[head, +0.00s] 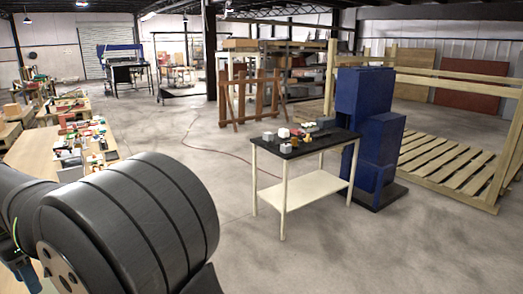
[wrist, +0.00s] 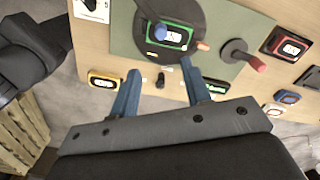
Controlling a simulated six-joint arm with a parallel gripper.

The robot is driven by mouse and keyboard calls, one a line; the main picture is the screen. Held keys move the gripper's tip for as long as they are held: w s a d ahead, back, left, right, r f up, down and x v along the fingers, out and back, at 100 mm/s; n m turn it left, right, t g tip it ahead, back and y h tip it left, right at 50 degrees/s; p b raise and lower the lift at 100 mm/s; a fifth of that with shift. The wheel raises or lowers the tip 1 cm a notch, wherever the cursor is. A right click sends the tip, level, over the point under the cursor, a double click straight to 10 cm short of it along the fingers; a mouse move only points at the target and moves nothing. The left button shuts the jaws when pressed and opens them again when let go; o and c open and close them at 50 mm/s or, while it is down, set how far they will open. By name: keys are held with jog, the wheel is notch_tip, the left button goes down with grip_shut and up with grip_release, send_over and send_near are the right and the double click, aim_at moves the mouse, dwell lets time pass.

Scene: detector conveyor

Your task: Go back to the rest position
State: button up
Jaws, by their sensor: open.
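My gripper (wrist: 160,69) shows in the wrist view with two blue fingers spread apart and nothing between them. Its fingertips point toward a wooden tabletop (wrist: 262,92) with a grey-green plate (wrist: 125,38) on it. A green-rimmed device with a small display (wrist: 166,37) sits on a dark disc on this plate, just beyond the fingertips. A blue-tipped rod and a red-tipped rod lie over or beside it. In the head view my dark arm fills the lower left, and my gripper is not visible there. The rest position is not marked in either view.
In the wrist view, a yellow-rimmed device (wrist: 104,79) lies left of the fingers and a red-rimmed device (wrist: 290,46) lies right. The head view shows a cluttered wooden table (head: 35,150), a black-topped table (head: 325,141), a blue cabinet (head: 366,110) and open floor between.

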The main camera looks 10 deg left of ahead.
notch_tip(320, 180, down, 16)
jog(key=shift+f, duration=0.1)
dwell(0.4)
notch_tip(320, 180, up, 17)
notch_tip(320, 180, down, 17)
jog(key=shift+r, duration=0.1)
jog(key=shift+a, duration=0.2)
jog(key=shift+s+a+n, duration=0.15)
jog(key=shift+a+n, duration=0.35)
jog(key=shift+n, duration=0.2)
